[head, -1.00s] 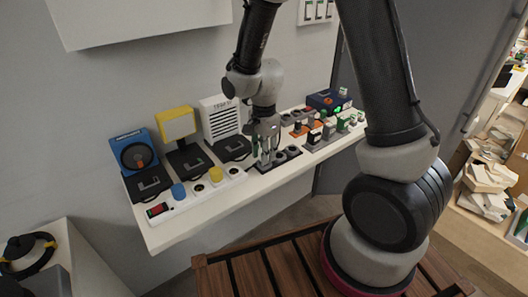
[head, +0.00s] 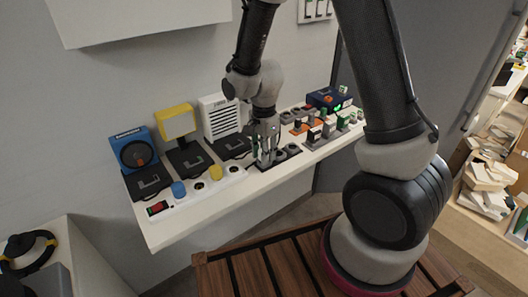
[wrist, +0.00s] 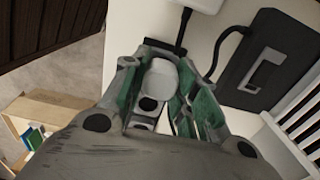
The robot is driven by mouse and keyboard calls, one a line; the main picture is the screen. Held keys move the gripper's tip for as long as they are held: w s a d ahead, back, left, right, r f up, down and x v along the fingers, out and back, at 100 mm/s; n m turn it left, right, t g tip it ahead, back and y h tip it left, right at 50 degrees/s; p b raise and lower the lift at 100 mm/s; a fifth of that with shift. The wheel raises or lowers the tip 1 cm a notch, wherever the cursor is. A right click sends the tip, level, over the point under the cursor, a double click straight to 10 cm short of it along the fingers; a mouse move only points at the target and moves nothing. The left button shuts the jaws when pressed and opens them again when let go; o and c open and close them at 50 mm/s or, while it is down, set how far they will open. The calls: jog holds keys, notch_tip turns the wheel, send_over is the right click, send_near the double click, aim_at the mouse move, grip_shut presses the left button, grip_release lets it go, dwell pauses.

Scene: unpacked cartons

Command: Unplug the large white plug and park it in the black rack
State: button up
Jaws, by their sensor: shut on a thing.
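My gripper (head: 266,154) points down at the left end of the black rack (head: 282,159), past the right end of the white power strip (head: 198,190). In the wrist view my gripper (wrist: 165,95) is shut on the large white plug (wrist: 161,79), which sits between the green-lined fingers. The plug's lower end is hidden, so I cannot tell whether it is seated in the rack or just above it. Grey round places show in the rack to the right of the fingers. A blue plug (head: 178,189) and a yellow plug (head: 215,172) stand in the strip.
A blue device (head: 134,151), a yellow-framed lamp (head: 177,123) and a white slatted box (head: 218,117) stand behind the strip, with black adapters before them. Several small blocks and orange parts (head: 300,127) crowd the shelf to the right. The shelf's front edge (head: 200,223) is clear.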

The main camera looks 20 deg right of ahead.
jog(key=shift+f, duration=0.25)
dwell(0.4)
jog(key=o, duration=1.2)
notch_tip(320, 180, up, 12)
jog(key=s+d+r+n+t, duration=0.1)
jog(key=s+d+r+n, duration=0.3)
jog(key=s+d+r, duration=0.1)
jog(key=s+d+r+n+t, duration=0.2)
jog(key=s+d+r+n, duration=0.3)
jog(key=s, duration=0.2)
jog(key=s+d+r+n+t, duration=0.1)
jog(key=s+d+r+n, duration=0.4)
jog(key=s, duration=0.2)
